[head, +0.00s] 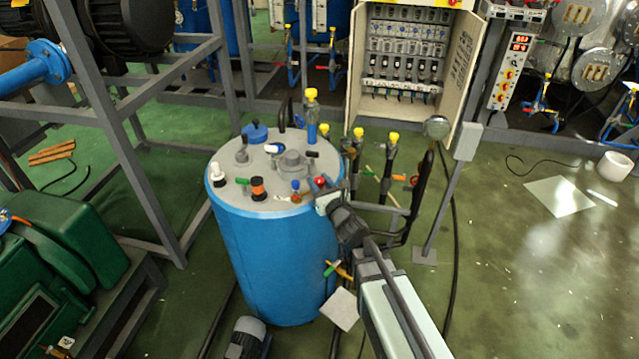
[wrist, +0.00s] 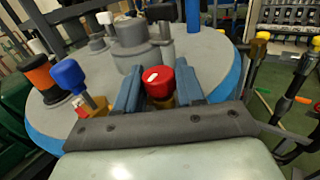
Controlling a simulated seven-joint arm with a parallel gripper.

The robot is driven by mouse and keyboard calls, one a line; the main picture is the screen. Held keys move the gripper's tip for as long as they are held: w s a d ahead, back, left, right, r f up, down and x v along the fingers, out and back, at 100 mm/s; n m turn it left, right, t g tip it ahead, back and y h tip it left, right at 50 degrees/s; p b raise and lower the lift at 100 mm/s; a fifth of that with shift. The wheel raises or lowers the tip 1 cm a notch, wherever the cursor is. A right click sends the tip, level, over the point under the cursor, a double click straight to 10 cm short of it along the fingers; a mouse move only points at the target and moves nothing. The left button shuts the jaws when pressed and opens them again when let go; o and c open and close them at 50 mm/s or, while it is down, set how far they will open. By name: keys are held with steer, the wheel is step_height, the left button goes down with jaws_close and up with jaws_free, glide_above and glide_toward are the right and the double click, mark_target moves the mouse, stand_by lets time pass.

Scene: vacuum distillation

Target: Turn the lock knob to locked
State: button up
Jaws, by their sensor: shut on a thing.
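The red knob (wrist: 160,82) sits near the edge of the grey lid on the blue tank, on a brass-coloured base. In the wrist view its round red head stands between the two blue-grey fingers of my gripper (wrist: 158,90). The gripper is shut on the knob. In the head view the red knob (head: 320,182) shows at the tip of my gripper (head: 323,192), at the lid's right front edge. The knob's lower part is partly hidden by my fingers and the gripper body. I cannot tell from any marking which way the knob is turned.
The blue tank (head: 275,265) carries several other fittings on its lid. A blue-capped valve (wrist: 70,78) and an orange-and-black fitting (wrist: 42,75) stand to the left of my gripper. Yellow-capped pipes (head: 392,145) and a gauge (head: 437,127) stand to the right.

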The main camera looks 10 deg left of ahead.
mark_target(320, 180)
steer(key=shift+m+t+h, duration=0.3)
steer(key=shift+m+h, duration=0.1)
steer(key=shift+h, duration=0.1)
stand_by(0.3)
steer(key=o, duration=0.9)
steer(key=shift+r, duration=0.15)
steer(key=shift+r, duration=4.85)
steer(key=shift+o, duration=0.2)
